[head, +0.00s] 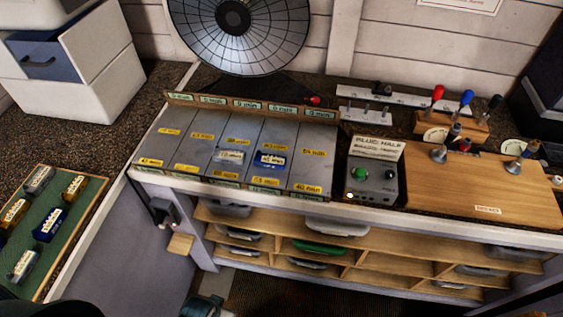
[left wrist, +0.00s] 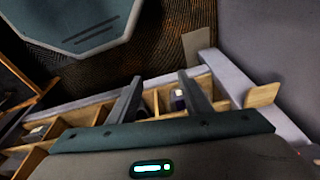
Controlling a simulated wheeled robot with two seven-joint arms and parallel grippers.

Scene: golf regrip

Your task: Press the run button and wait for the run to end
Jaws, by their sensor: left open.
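A grey control box (head: 372,185) labelled "BLUE HALF" stands near the front edge of the bench in the head view. On its top are a green button (head: 359,174) and a black knob (head: 390,173). A small pale light shows at its front left corner. My left gripper (left wrist: 160,93) shows only in the left wrist view. Its two fingers are apart with nothing between them, and the shelf compartments lie behind them. It is not near the control box in any view. My right gripper is in neither view.
Grey panels with yellow labels (head: 187,137) lie left of the box, bearing a blue block (head: 270,160) and a grey one. A wooden board (head: 478,190) with metal knobs is to the right. A green tray (head: 62,200) holds several blocks. Open shelves (head: 380,262) run below the bench.

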